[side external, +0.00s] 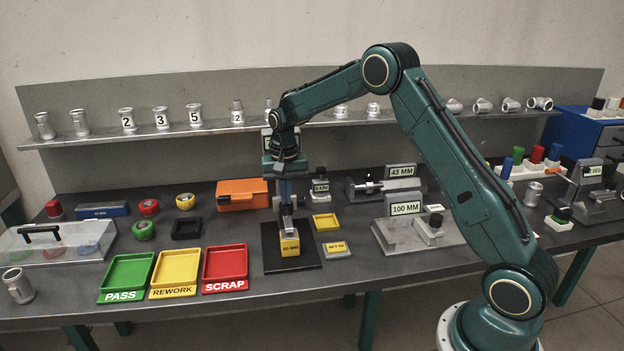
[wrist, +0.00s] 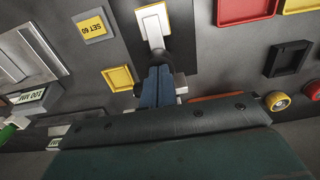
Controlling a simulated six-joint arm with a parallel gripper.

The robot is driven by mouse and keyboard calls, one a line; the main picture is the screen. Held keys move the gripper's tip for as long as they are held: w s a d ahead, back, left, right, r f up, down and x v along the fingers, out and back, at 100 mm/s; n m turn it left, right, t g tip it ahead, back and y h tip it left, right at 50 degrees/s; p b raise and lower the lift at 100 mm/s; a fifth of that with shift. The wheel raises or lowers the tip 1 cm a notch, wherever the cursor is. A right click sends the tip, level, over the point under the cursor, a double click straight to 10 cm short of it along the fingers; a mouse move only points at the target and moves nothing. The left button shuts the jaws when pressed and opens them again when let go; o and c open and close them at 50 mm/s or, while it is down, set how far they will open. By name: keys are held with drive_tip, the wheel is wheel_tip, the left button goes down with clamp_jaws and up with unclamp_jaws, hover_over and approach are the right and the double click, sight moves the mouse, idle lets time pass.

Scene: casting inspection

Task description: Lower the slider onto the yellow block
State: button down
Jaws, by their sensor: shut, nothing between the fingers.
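The yellow block (side external: 290,244) stands on a black base plate (side external: 310,256) in the middle of the bench. A pale grey slider (side external: 288,223) is directly above the block; whether they touch is unclear. In the wrist view, the slider (wrist: 153,28) covers most of the yellow block (wrist: 147,10), with a yellow edge showing. My gripper (side external: 286,203) points down just above and behind the slider, its blue fingers closed together and empty. The fingers (wrist: 155,88) also show in the wrist view, close to the slider's near end; contact is not clear.
Green PASS (side external: 104,297), yellow REWORK (side external: 154,292) and red SCRAP (side external: 206,286) trays lie left of the plate. An orange case (side external: 238,194) stands behind left. A small yellow tray (side external: 325,222) and a SET block (side external: 336,249) lie close on the right, with a 100 MM gauge (side external: 405,209) beyond.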

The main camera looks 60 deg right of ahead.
drive_tip(key=shift+f, duration=0.7)
idle(1.2)
drive_tip(key=shift+r, duration=0.2)
drive_tip(key=shift+r, duration=0.5)
drive_tip(key=shift+r, duration=0.2)
wheel_tip(320, 180, up, 7)
idle(1.2)
idle(0.3)
